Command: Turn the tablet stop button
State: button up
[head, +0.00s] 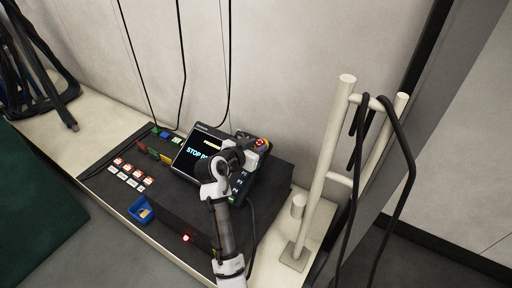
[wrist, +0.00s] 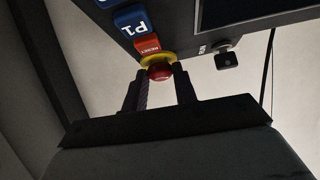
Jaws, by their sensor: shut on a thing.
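The tablet (head: 191,152) is a dark pendant tilted on a black console, with a lit screen that reads "STOP" plus partly hidden letters. Its red stop button (head: 262,142) is at the upper right corner, on a yellow ring. In the wrist view the stop button (wrist: 159,73) sits between the tips of my two dark fingers. My gripper (wrist: 161,82) is shut on it. In the head view my arm covers part of the tablet, and the fingertips are hard to make out there.
The black console (head: 172,200) carries rows of red and white labelled pieces and a blue bin (head: 143,209). A white post rack (head: 322,165) with hanging black cables stands to the right. A wall is close behind. Coiled hoses (head: 35,75) hang at far left.

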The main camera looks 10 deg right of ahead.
jog(key=m, duration=0.1)
jog(key=m+g+h+b, duration=0.1)
jog(key=m+g+b, duration=0.1)
jog(key=m, duration=0.1)
jog(key=shift+w+a+f, duration=0.1)
jog(key=shift+w+a, duration=0.15)
jog(key=shift+w, duration=0.05)
jog(key=shift+w+m+g+h+b, duration=0.15)
jog(key=shift+m+g+h+b, duration=0.35)
jog(key=shift+m+g+b, duration=0.75)
jog(key=shift+m, duration=0.55)
jog(key=o, duration=1)
jog(key=shift+a+r, duration=0.1)
jog(key=shift+r, duration=0.1)
jog(key=v, duration=1.3)
jog(key=shift+a+r, duration=0.15)
jog(key=shift+a, duration=0.15)
